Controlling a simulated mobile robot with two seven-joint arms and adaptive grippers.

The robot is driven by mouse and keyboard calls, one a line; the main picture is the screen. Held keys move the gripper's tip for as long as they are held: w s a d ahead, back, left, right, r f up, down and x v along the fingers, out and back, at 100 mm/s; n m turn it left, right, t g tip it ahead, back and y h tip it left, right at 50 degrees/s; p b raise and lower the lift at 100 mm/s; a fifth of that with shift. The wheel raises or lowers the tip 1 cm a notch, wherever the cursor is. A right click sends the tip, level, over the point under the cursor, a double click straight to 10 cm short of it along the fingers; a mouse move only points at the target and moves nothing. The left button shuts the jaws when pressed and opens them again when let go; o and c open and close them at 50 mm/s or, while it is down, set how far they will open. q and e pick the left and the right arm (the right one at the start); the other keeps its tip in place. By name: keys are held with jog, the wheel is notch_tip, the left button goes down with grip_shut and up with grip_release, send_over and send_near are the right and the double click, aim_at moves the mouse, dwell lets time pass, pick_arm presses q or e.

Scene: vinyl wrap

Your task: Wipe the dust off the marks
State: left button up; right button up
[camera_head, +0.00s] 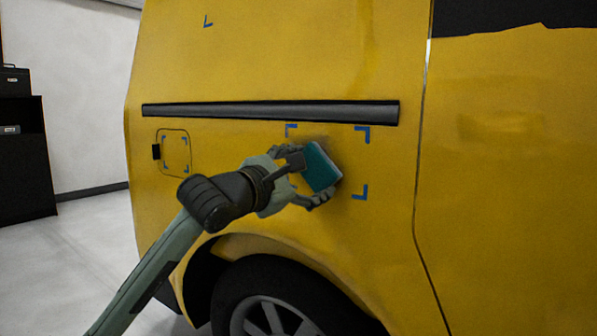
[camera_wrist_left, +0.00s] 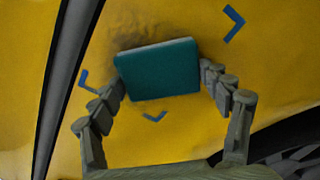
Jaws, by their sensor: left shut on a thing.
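My left gripper (camera_head: 312,177) is shut on a teal sponge-like block (camera_head: 321,167) at the yellow van panel, within a set of blue corner marks (camera_head: 362,134). In the left wrist view the block (camera_wrist_left: 158,70) sits between both fingers of the gripper (camera_wrist_left: 162,90). A dark dusty smudge (camera_wrist_left: 130,38) shows on the panel around the block's upper edge. Blue corner marks (camera_wrist_left: 234,23) show around it there too. Whether the block touches the panel is hard to tell. My right gripper is not in view.
A black trim strip (camera_head: 270,111) runs above the marks. A fuel flap (camera_head: 173,153) with smaller blue marks is to the left. The wheel (camera_head: 270,305) and its arch are below. A dark cabinet (camera_head: 25,160) stands far left on open floor.

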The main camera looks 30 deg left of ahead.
aim_at(333, 175)
pick_arm(q)
jog(key=shift+s+d, duration=0.15)
jog(key=shift+d, duration=1.05)
jog(key=shift+s+d, duration=0.1)
jog(key=shift+d, duration=1.05)
jog(key=shift+w+r+p, duration=0.1)
jog(key=shift+r+p, duration=0.3)
jog(key=shift+r, duration=0.5)
jog(key=shift+a+f+b, duration=0.15)
jog(key=shift+a+b, duration=0.3)
jog(key=shift+a, duration=0.1)
jog(key=shift+w+a+b, duration=0.15)
jog(key=shift+a+b, duration=0.55)
jog(key=shift+a, duration=0.8)
jog(key=shift+w+a+b, duration=0.1)
jog(key=shift+a+b, duration=0.4)
jog(key=shift+a, duration=0.2)
jog(key=shift+a+b, duration=1.45)
jog(key=shift+a, duration=1.85)
jog(key=shift+w+d+r+p, duration=0.1)
jog(key=shift+d+r+p, duration=0.25)
jog(key=shift+d, duration=0.35)
jog(key=shift+s+d+r+p, duration=0.1)
jog(key=shift+d+r+p, duration=0.2)
jog(key=shift+d, duration=0.45)
jog(key=shift+w+d+r+p, duration=0.1)
jog(key=shift+d+r+p, duration=0.25)
jog(key=shift+d, duration=0.35)
